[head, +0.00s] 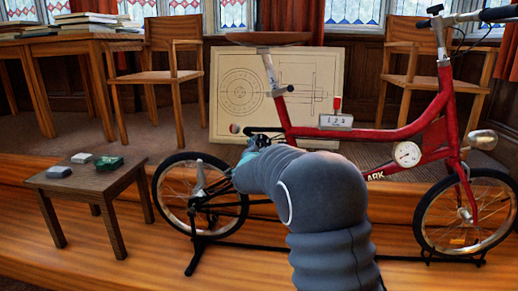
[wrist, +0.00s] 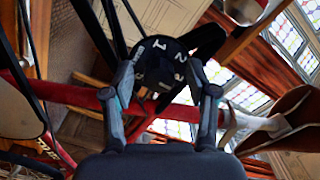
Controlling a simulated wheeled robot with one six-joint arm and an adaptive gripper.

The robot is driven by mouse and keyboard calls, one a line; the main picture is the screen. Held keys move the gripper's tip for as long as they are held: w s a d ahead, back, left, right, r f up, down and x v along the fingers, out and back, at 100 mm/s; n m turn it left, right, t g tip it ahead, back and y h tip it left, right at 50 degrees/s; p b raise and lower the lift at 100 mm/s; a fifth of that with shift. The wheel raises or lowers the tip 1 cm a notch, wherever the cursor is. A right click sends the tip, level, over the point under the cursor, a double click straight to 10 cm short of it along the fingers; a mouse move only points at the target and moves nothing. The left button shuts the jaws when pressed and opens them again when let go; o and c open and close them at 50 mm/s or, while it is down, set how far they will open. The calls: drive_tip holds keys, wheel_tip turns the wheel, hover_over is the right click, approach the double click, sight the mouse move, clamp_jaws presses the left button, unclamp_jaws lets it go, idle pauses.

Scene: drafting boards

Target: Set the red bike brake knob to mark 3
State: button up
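The red bike (head: 400,130) stands across the head view. In the wrist view a black round dial (wrist: 160,60) with white marks 1, 2 and 3 faces me; mark 3 is at its right, near the right fingertip. My gripper (wrist: 161,70) has its two fingers apart, one on each side of this dial, with the tips at its edges. I cannot tell whether they touch it. In the head view my gripper (head: 256,142) is beside the rear of the bike, and my arm hides much of that area. No pointer is clear.
A small box with numbers and a red lever (head: 337,104) sits on the bike's frame tube. A round gauge (head: 407,154) hangs near the front. A low dark table (head: 100,178) with small items stands left. A drawing board (head: 222,98) and chairs stand behind.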

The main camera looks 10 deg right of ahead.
drive_tip(key=shift+d, duration=0.1)
drive_tip(key=v, duration=1.2)
